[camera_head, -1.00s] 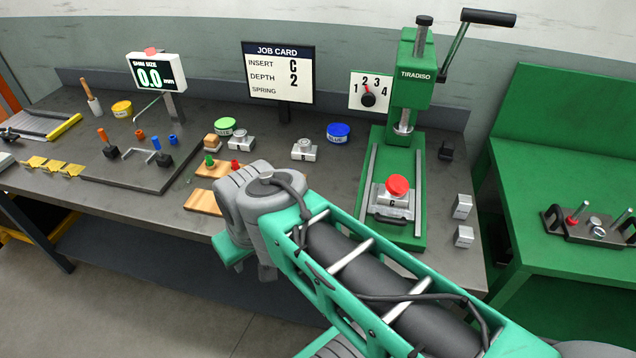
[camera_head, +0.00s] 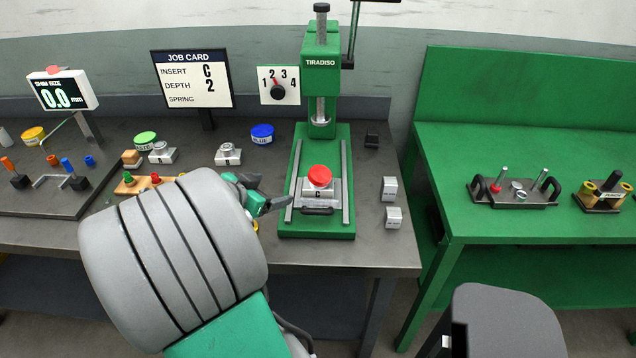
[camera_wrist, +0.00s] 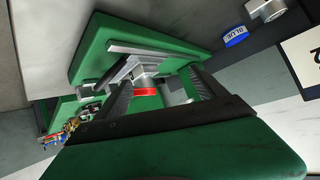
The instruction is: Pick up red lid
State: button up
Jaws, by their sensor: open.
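The round red lid (camera_head: 319,177) sits on top of the silver block marked C (camera_head: 318,195), on the bed of the green press (camera_head: 316,228). In the wrist view the red lid (camera_wrist: 146,92) shows between my two dark fingers, partly cut off by the gripper body. My gripper (camera_head: 280,203) is open and empty, just left of the press bed in the head view. Its fingers are small there and partly hidden by my arm. I cannot tell the exact gap to the lid.
The press column (camera_head: 320,90) rises behind the lid. Two silver blocks, one of them the upper block (camera_head: 389,188), stand right of the press. A blue tin (camera_head: 262,134) and a silver insert (camera_head: 228,154) stand to its left. A green bench (camera_head: 540,225) is at right.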

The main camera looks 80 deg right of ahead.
aim_at(319, 174)
jog(key=s+d+m+g, duration=0.1)
jog(key=s, duration=0.1)
jog(key=s+d+m+g+h, duration=0.1)
jog(key=s+d, duration=0.1)
jog(key=s, duration=0.1)
jog(key=s+d+r+m+g, duration=0.1)
jog(key=s+d, duration=0.1)
jog(key=s, duration=0.1)
jog(key=shift+s+d+m, duration=0.15)
jog(key=shift+s+m, duration=0.1)
jog(key=shift+m, duration=0.05)
jog(key=shift+h, duration=0.3)
jog(key=x, duration=0.2)
jog(key=p+x, duration=0.1)
jog(key=x, duration=0.3)
jog(key=shift+w+d+f+p, duration=0.25)
jog(key=shift+f+p, duration=0.05)
jog(key=shift+p, duration=0.1)
jog(key=shift+c, duration=0.2)
jog(key=c, duration=1.5)
